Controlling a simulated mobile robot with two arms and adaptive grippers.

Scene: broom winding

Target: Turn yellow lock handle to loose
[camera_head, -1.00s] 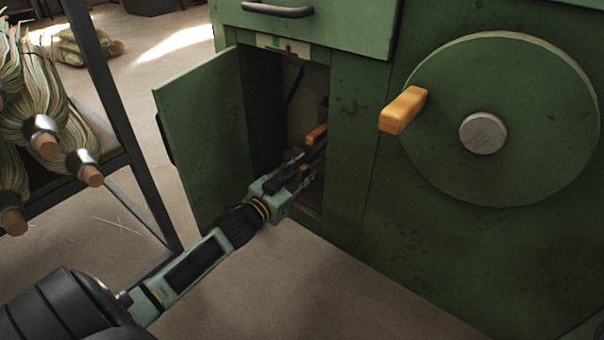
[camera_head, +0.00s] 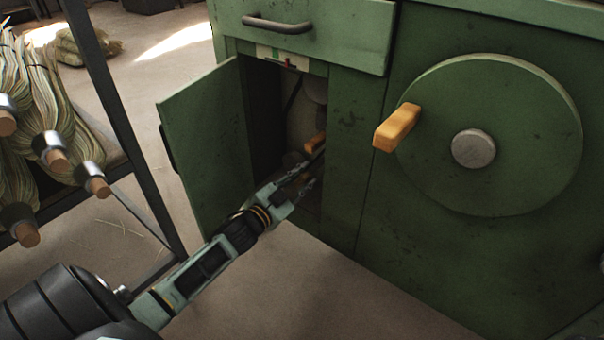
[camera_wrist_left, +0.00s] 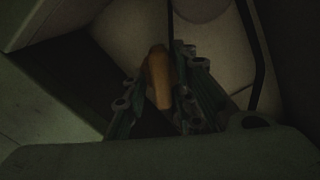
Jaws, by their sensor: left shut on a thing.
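The yellow lock handle (camera_head: 314,143) shows as an orange-yellow bar inside the open compartment of the green machine. My left gripper (camera_head: 311,168) reaches in through the compartment opening. In the left wrist view the handle (camera_wrist_left: 158,78) stands between the fingers of my left gripper (camera_wrist_left: 160,84), which is shut on it. The handle's lower part and its mount are hidden by the fingers and the dark. My right gripper is in neither view.
A large green wheel (camera_head: 530,140) with an orange crank grip (camera_head: 397,127) is on the machine's front at right. A drawer (camera_head: 350,25) is above. A rack with broom bundles (camera_head: 45,85) stands at left.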

